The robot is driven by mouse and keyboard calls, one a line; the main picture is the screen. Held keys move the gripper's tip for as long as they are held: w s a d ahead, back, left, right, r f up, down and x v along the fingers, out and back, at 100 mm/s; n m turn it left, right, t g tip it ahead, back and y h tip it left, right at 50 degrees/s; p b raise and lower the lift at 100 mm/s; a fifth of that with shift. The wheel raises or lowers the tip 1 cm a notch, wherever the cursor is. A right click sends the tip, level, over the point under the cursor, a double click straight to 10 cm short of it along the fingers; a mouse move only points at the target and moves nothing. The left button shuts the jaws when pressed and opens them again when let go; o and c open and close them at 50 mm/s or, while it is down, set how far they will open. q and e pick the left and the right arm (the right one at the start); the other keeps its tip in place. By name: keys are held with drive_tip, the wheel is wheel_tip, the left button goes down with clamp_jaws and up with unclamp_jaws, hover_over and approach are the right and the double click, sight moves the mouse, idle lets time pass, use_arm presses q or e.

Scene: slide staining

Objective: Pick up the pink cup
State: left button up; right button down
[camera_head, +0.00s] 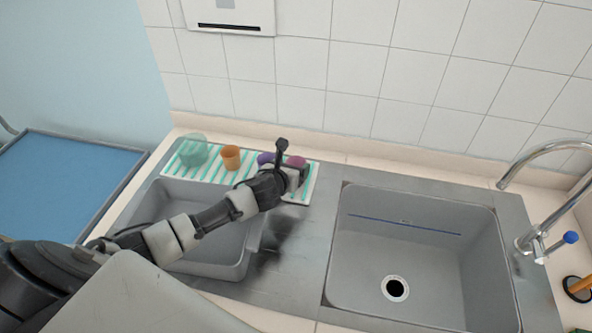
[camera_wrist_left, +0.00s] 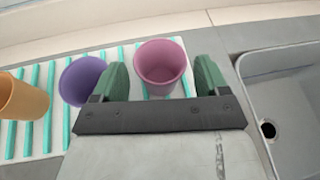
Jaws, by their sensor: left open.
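The pink cup (camera_wrist_left: 161,64) stands upright on the white and teal striped mat, near its right end. In the head view the pink cup (camera_head: 296,161) shows only in part behind my left gripper (camera_head: 293,160). In the left wrist view my left gripper (camera_wrist_left: 160,80) is open, with one green finger at each side of the cup in the picture. I cannot tell whether the fingers touch it. My right gripper is not in view.
A purple cup (camera_wrist_left: 82,80) stands just left of the pink one. An orange cup (camera_head: 230,157) and a clear greenish vessel (camera_head: 193,149) stand further left on the striped mat (camera_head: 213,172). Right is a sink (camera_head: 420,262) with a tap (camera_head: 540,150); a tiled wall rises behind.

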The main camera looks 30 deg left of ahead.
sight(300, 160)
use_arm(q)
drive_tip(key=x, duration=0.3)
drive_tip(key=shift+w, duration=0.1)
drive_tip(key=shift+c, duration=0.4)
drive_tip(key=c, duration=0.6)
